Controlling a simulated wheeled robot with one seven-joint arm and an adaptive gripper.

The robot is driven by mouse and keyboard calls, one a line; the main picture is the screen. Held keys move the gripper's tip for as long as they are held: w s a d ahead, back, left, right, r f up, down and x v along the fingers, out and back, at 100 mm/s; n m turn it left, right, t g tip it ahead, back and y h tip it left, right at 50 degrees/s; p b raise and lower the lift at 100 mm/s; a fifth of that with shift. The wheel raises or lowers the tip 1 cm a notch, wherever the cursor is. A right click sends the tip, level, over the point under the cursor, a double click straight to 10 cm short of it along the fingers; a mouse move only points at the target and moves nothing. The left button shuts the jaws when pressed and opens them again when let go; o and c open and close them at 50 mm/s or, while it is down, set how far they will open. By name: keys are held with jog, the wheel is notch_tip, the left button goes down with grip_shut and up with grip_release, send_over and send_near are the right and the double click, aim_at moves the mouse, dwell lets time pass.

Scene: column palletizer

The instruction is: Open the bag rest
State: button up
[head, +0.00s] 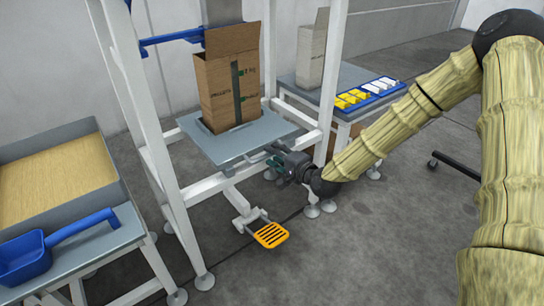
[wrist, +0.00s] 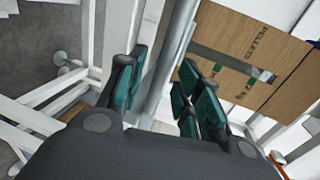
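The bag rest appears to be the blue-grey plate (head: 195,131) on the white frame, level under a brown bag (head: 228,80). The bag stands upright on it, open at the top. My gripper (head: 274,164) is at the plate's front right edge, slightly below its top. In the wrist view the teal fingers of my gripper (wrist: 160,82) are apart. A grey edge (wrist: 166,60), apparently the plate's, runs between them. I cannot tell whether either finger touches it. The bag (wrist: 245,50) shows beyond the right-hand fingers.
A yellow pedal (head: 271,235) sits low in front of the frame. A white frame post (head: 128,75) stands at left. A grain bin (head: 60,180) with a blue scoop (head: 25,260) is left. A side table (head: 350,75) holds another bag (head: 311,52) and a blue tray (head: 385,87).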

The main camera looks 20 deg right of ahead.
jog(key=shift+x, duration=1.05)
grip_shut()
